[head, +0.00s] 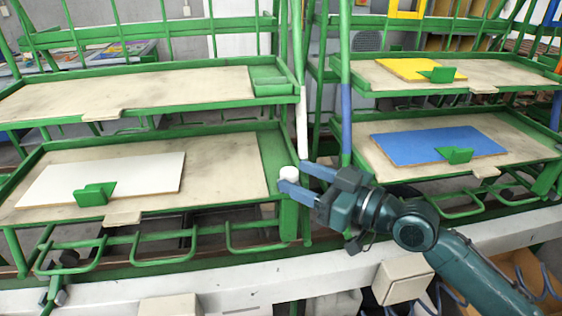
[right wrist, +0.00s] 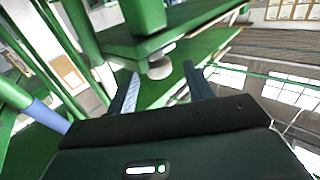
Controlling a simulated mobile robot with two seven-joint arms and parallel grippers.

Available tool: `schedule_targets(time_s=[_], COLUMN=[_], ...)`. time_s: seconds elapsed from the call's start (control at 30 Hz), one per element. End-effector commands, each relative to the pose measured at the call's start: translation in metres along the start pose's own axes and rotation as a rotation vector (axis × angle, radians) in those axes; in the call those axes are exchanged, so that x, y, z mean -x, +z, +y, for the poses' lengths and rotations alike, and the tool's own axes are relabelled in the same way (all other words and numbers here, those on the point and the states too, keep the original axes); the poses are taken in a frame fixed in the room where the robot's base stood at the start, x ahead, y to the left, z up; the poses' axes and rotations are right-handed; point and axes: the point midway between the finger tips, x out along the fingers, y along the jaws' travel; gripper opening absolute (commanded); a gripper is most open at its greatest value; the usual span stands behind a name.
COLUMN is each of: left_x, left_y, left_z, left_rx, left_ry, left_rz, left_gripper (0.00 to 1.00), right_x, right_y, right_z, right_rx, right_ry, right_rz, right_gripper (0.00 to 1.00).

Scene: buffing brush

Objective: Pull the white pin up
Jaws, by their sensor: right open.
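The white pin (head: 288,173) is a short white cylinder at the right front corner of the lower left green rack shelf, above a green post. My right gripper (head: 299,178) is open, with its two blue-grey fingers pointing left at the pin from the right. In the right wrist view, the pin's pale round end (right wrist: 159,69) shows beyond and between the spread fingertips (right wrist: 160,76), under a green part. I cannot tell whether a finger touches it.
The lower left shelf (head: 225,165) holds a white board (head: 120,178) with a green block (head: 94,194). The right rack carries a blue board (head: 438,145) and a yellow board (head: 405,67). Green uprights stand close behind my right gripper. Green hooped rails (head: 165,236) run below the left shelf.

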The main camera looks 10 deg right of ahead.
Motion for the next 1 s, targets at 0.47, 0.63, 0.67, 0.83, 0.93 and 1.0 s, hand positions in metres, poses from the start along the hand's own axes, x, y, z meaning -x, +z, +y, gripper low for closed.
schedule_targets(time_s=[0.47, 0.63, 0.67, 0.83, 0.93, 1.0], left_x=[0.002, 0.002, 0.002, 0.002, 0.002, 0.003], left_y=[-0.005, -0.005, -0.005, -0.006, -0.007, -0.007], left_z=[-0.001, -0.001, -0.001, -0.001, -0.001, -0.002], left_rx=[-0.026, -0.026, -0.026, -0.026, -0.025, -0.025], left_ry=[-0.005, -0.005, -0.005, -0.005, -0.006, -0.006], left_rz=[-0.009, -0.008, -0.008, -0.006, -0.004, -0.004], left_gripper=[0.00, 0.00, 0.00, 0.00, 0.00, 0.00], right_x=[-0.050, -0.050, -0.050, -0.049, -0.049, -0.049], right_y=[0.000, 0.001, 0.001, 0.001, 0.001, 0.001], right_z=[0.001, 0.001, 0.001, 0.001, 0.001, 0.001], right_rx=[0.001, 0.001, 0.001, 0.001, 0.000, 0.000], right_ry=[0.002, 0.002, 0.002, 0.002, 0.002, 0.002], right_rz=[0.000, -0.001, 0.000, 0.000, 0.000, 0.000], right_gripper=[0.52, 0.52, 0.52, 0.40, 0.32, 0.26])
